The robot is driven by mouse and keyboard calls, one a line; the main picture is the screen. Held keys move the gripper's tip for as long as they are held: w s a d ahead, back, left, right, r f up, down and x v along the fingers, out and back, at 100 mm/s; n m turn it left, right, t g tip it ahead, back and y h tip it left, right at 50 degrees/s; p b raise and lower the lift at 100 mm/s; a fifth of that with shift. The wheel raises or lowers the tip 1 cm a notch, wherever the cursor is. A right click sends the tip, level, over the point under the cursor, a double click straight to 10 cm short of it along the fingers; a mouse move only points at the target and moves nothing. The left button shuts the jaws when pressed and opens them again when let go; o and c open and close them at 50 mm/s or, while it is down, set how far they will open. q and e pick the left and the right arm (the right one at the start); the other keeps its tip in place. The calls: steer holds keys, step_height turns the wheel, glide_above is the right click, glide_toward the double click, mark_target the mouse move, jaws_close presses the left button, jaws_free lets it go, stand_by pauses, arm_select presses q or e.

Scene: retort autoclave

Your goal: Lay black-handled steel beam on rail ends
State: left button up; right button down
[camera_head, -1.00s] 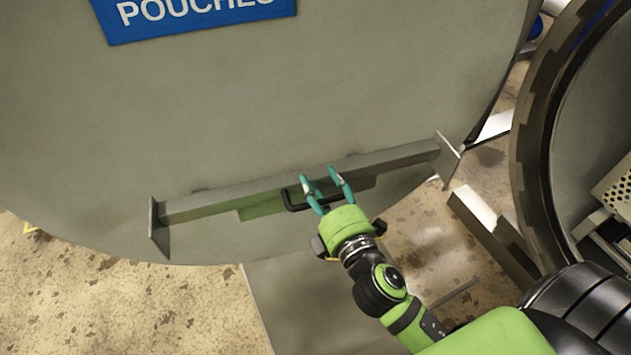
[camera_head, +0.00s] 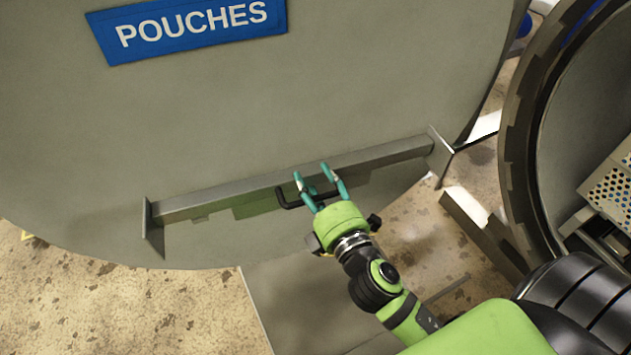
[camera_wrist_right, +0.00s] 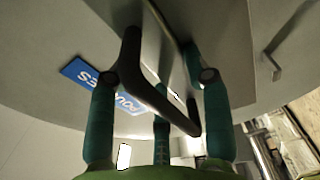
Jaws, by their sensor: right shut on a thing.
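The steel beam (camera_head: 235,198) is a long grey bar with an upright end plate at each end, in front of the grey door in the head view. Its black handle (camera_head: 291,206) sticks out near the middle. My right gripper (camera_head: 318,181) is shut on the black handle, with its teal fingers around it. In the right wrist view the handle (camera_wrist_right: 160,98) runs slantwise between the fingers (camera_wrist_right: 155,75). My left gripper is not in view. The rail ends cannot be made out clearly.
The large round grey door with a blue POUCHES sign (camera_head: 190,28) fills the left and back. The round vessel opening (camera_head: 520,130) is at right, with a perforated basket (camera_head: 612,192) inside. A metal floor channel (camera_head: 482,230) lies before it. Stained floor (camera_head: 130,310) shows at lower left.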

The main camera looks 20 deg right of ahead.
steer(key=s+r+p, duration=0.4)
steer(key=s+r, duration=0.1)
steer(key=r, duration=0.2)
steer(key=shift+a+r, duration=0.2)
steer(key=shift+r, duration=0.05)
stand_by(0.5)
